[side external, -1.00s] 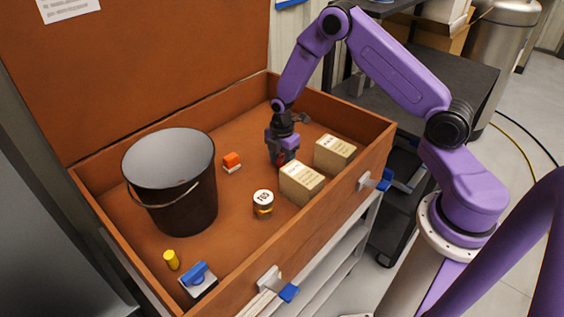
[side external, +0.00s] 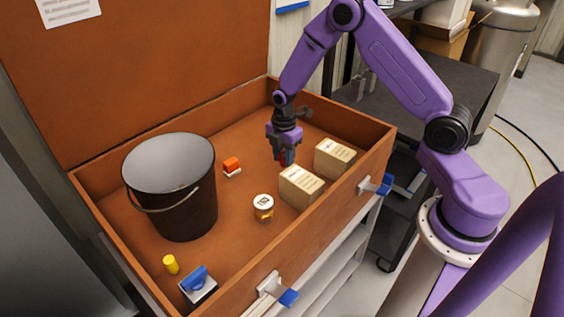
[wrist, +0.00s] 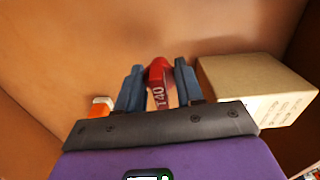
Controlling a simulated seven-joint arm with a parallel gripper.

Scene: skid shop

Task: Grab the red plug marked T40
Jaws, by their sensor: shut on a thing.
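The red plug marked T40 (wrist: 159,84) is between the two blue fingers of my gripper (wrist: 158,86) in the wrist view, its white lettering facing the camera. In the side view my gripper (side external: 285,156) is over the back part of the brown crate, behind the tan boxes, and only a little red shows between its fingers. The fingers are shut on the plug. I cannot tell exactly how high the plug is above the crate floor.
Two tan boxes (side external: 301,187) (side external: 334,159) stand close in front and to the right of my gripper.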

